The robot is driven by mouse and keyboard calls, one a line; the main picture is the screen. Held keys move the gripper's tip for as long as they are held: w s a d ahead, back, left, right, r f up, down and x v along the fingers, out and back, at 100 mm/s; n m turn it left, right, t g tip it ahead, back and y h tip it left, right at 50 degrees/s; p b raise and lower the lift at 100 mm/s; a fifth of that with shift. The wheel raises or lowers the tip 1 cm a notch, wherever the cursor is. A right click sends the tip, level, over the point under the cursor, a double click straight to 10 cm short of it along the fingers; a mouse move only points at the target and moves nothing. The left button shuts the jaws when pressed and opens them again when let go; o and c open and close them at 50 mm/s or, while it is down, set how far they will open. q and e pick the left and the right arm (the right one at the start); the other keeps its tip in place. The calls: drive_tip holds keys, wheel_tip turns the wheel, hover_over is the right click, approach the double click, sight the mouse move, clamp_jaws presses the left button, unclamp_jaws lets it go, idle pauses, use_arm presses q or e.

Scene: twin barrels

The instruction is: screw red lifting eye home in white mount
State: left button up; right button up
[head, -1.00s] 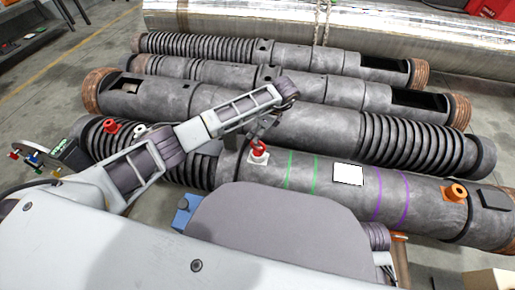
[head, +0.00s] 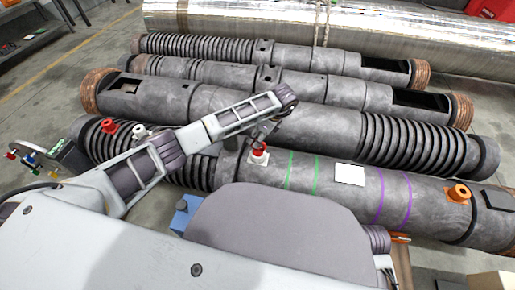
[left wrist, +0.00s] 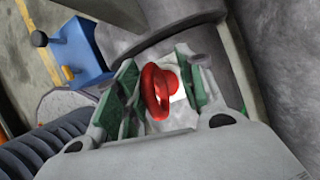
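The red lifting eye (head: 259,148) stands in the white mount (head: 257,159) on the nearest dark barrel. In the left wrist view the eye's red ring (left wrist: 155,92) lies between the green-padded fingers of my left gripper (left wrist: 160,95). Pale mount surface (left wrist: 179,97) shows between the ring and the right finger, so the fingers look open around the eye. In the head view my left gripper (head: 264,134) hangs just above the eye and partly covers it. The thread is hidden. My right gripper is not in view.
On the near barrel are an orange ring piece (head: 458,194), a white plate (head: 349,175) and green and purple bands. A red piece (head: 108,126) and a white piece (head: 139,130) stand toward its left end. A blue object (head: 184,212) is in front. More barrels lie behind.

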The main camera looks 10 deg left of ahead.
sight(259, 151)
use_arm(q)
drive_tip(key=shift+f+b, duration=0.7)
drive_tip(key=shift+f, duration=0.8)
drive_tip(key=shift+c, duration=0.4)
drive_tip(key=shift+r, duration=0.2)
clamp_jaws()
drive_tip(key=shift+c, duration=1)
unclamp_jaws()
drive_tip(key=shift+w, duration=0.1)
drive_tip(key=o, duration=0.3)
drive_tip(key=shift+w+f, duration=0.1)
drive_tip(key=shift+f, duration=0.05)
drive_tip(key=shift+o, duration=0.2)
